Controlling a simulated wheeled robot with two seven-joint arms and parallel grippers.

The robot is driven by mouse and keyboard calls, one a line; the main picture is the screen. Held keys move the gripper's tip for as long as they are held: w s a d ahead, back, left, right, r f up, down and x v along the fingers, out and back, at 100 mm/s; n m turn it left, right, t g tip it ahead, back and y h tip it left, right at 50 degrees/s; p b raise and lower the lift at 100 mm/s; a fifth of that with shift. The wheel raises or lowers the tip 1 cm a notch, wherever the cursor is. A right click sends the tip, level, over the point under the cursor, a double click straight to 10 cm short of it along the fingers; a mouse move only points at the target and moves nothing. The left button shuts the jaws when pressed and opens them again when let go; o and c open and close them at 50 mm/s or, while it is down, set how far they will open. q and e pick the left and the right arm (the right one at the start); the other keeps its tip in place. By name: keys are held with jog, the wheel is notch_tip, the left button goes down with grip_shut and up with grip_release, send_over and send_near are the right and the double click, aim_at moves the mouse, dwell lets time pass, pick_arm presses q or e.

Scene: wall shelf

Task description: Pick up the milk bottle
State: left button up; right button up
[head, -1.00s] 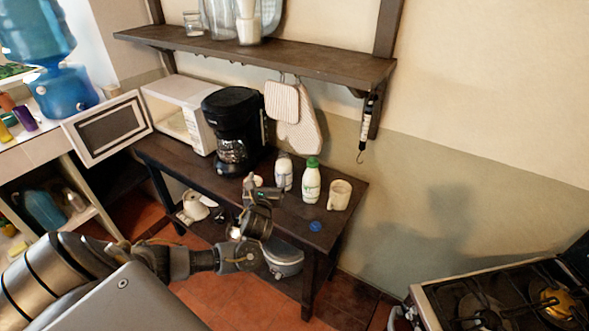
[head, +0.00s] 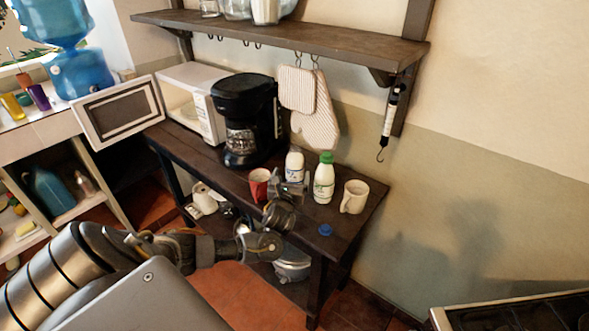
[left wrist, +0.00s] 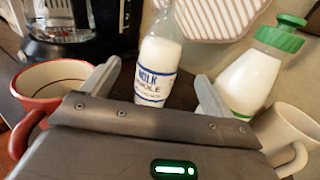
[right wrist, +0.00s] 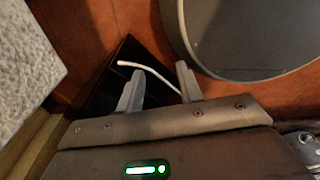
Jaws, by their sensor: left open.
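The milk bottle (head: 294,165), white with a blue-lettered label, stands upright on the dark wooden table. In the left wrist view the bottle (left wrist: 156,72) reads "MILK WHOLE" and stands ahead, between the lines of my fingers. My left gripper (head: 287,190) is open and empty, in front of the bottle in the head view. In the left wrist view its fingers (left wrist: 157,85) spread to either side of the bottle; I cannot tell whether they touch it. My right gripper (right wrist: 159,78) shows only in the right wrist view, fingers apart and empty, over the floor.
A green-capped white bottle (head: 324,180) and a cream mug (head: 354,197) stand right of the milk bottle. A red mug (head: 259,184) is to its left, a black coffee maker (head: 244,110) behind left. A blue cap (head: 325,230) lies near the table's front edge.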

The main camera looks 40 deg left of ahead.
aim_at(293, 168)
pick_arm(q)
jog(key=x, duration=0.3)
jog(key=shift+w+f, duration=0.15)
jog(key=shift+f, duration=0.05)
jog(key=shift+r, duration=0.1)
jog(key=x, duration=0.5)
jog(key=shift+f+p, duration=0.2)
jog(key=shift+p, duration=0.15)
jog(key=c, duration=1.3)
jog(key=shift+c, duration=0.6)
jog(key=shift+r, duration=0.3)
